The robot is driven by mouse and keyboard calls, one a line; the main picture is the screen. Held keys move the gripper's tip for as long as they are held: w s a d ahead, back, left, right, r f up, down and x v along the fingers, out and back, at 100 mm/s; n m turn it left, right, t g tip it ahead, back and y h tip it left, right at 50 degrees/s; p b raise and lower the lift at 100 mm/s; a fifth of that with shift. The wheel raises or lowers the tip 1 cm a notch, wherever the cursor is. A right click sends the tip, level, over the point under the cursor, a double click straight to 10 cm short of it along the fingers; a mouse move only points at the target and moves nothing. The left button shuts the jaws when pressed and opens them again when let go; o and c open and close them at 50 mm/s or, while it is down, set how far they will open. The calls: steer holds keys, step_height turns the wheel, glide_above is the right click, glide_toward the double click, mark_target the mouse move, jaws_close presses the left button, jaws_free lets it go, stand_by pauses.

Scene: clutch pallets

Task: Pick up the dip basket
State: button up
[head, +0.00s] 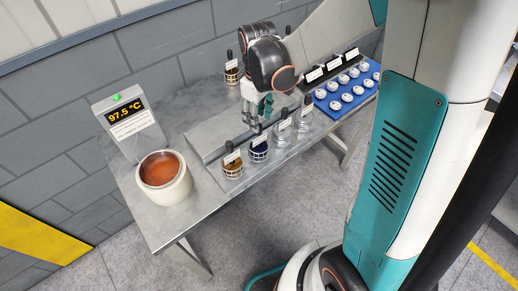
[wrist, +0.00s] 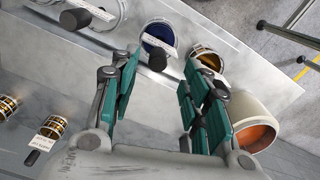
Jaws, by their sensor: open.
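Several small baskets with black upright handles and white tags stand in a row on the metal table. One has amber contents (head: 232,169), one is dark blue (head: 258,152), and paler ones (head: 283,136) stand farther right. I cannot tell which one the task means. My gripper (head: 257,120) is open and empty, pointing down just behind and above the blue basket. In the wrist view, my open fingers (wrist: 160,78) have the blue basket (wrist: 157,35) beyond their tips, and the amber basket (wrist: 207,57) lies beyond the right finger.
A pale pot of orange liquid (head: 163,180) stands at the table's left, by a display reading 97.5 °C (head: 125,113). A blue tray of white round pieces (head: 328,110) lies at the right, with black tagged holders behind it. Another amber basket (head: 231,76) stands at the back.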

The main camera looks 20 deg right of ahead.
mark_target(259, 140)
steer(key=shift+w+d+f+b, duration=0.1)
steer(key=shift+f+b, duration=0.65)
steer(key=shift+f, duration=2.2)
steer(key=shift+c, duration=0.6)
jaws_close()
